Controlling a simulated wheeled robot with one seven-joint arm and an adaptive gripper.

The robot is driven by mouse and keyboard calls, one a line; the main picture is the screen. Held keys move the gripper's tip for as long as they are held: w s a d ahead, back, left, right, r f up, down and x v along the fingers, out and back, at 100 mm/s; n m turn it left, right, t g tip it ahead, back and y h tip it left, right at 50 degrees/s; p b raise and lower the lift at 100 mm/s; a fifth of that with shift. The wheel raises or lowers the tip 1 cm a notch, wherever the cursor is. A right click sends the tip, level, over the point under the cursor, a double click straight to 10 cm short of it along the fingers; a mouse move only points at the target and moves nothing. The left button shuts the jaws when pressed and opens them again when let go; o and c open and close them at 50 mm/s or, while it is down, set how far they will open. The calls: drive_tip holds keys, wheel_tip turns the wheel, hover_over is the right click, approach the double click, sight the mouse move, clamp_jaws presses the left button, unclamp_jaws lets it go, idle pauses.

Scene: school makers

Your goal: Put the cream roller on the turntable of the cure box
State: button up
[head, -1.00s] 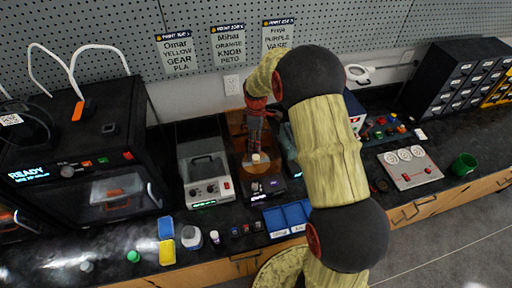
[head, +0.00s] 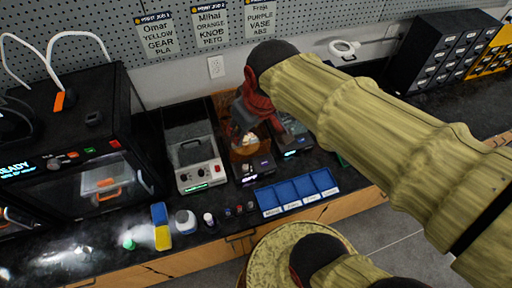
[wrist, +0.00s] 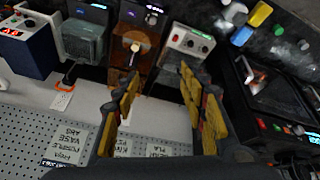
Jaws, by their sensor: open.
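The cure box (head: 262,168) stands at the back middle of the bench, with an amber see-through hood and a dark front with a lit display. It also shows in the wrist view (wrist: 150,13). A small cream piece, which looks like the cream roller (wrist: 135,47), stands on the round orange-brown turntable (wrist: 127,38) inside it. In the head view my gripper (head: 243,122) is over the cure box and partly hides the turntable. In the wrist view my gripper (wrist: 158,90) is open, its yellow-padded fingers apart with nothing between them.
A grey machine (head: 196,150) stands left of the cure box, and another device (head: 292,140) stands close on its right. A blue sorting tray (head: 297,192) and several small bottles lie in front. A black printer (head: 75,140) fills the left. Pegboard is behind.

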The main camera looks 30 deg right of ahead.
drive_tip(key=s+a+m+t, duration=0.1)
drive_tip(key=s+m, duration=0.1)
drive_tip(key=s, duration=0.4)
drive_tip(key=shift+s+a, duration=0.15)
drive_tip(key=shift+s, duration=0.25)
wheel_tip(320, 180, down, 6)
drive_tip(key=b, duration=0.6)
drive_tip(key=shift+f, duration=0.1)
